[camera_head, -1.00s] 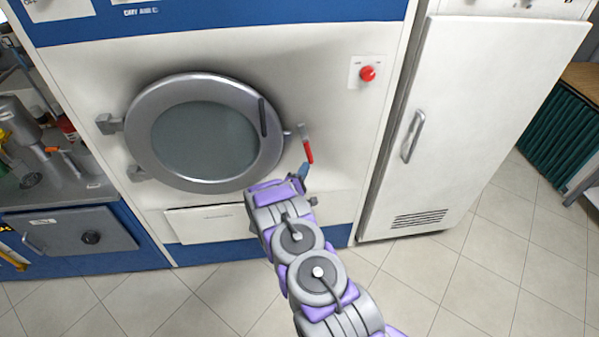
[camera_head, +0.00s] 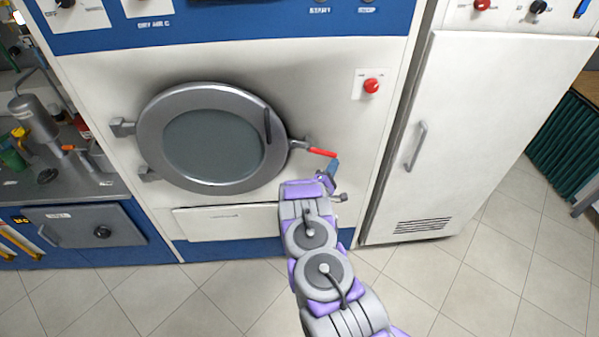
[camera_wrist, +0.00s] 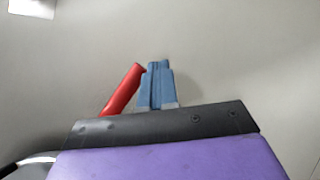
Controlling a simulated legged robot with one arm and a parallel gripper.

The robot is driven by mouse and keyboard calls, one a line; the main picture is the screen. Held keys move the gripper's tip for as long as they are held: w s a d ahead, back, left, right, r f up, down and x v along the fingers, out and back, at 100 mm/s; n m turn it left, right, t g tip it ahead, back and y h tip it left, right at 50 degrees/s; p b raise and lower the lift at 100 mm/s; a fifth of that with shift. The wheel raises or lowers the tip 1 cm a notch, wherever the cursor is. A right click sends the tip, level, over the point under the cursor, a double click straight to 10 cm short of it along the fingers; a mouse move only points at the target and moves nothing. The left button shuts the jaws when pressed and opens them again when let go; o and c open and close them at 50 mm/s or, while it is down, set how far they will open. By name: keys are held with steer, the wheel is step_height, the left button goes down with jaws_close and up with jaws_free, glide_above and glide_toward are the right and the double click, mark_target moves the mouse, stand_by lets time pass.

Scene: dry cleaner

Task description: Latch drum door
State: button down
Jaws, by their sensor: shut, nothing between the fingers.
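The drum door (camera_head: 155,140) is a round grey-rimmed porthole that sits against the machine's white front, with hinges on its left and a dark bar handle (camera_head: 267,126) at its right. The latch handle (camera_head: 322,152) is a red-gripped lever right of the door, pointing right and slightly down. My gripper (camera_head: 331,168) is shut and empty, with blue fingers just below the lever's outer end. In the wrist view the shut fingers (camera_wrist: 157,84) are right beside the red lever (camera_wrist: 123,90). I cannot tell whether they touch it. The latch's inner part is hidden in the wrist view.
A red button (camera_head: 371,86) is on the machine's front, above the lever. A white cabinet (camera_head: 450,130) with a vertical handle stands to the right. A metal workbench (camera_head: 60,185) is at the left. The tiled floor in front is clear.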

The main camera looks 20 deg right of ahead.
steer(key=shift+s+d+r+p, duration=0.1)
steer(key=shift+d+r+p, duration=0.15)
steer(key=shift+r+p, duration=0.3)
steer(key=shift+s+d+r+p, duration=0.1)
steer(key=shift+d+r+p, duration=0.25)
steer(key=shift+r, duration=0.3)
steer(key=shift+s+d+r+p, duration=0.1)
steer(key=shift+d+r+p, duration=0.1)
steer(key=shift+r+p, duration=0.35)
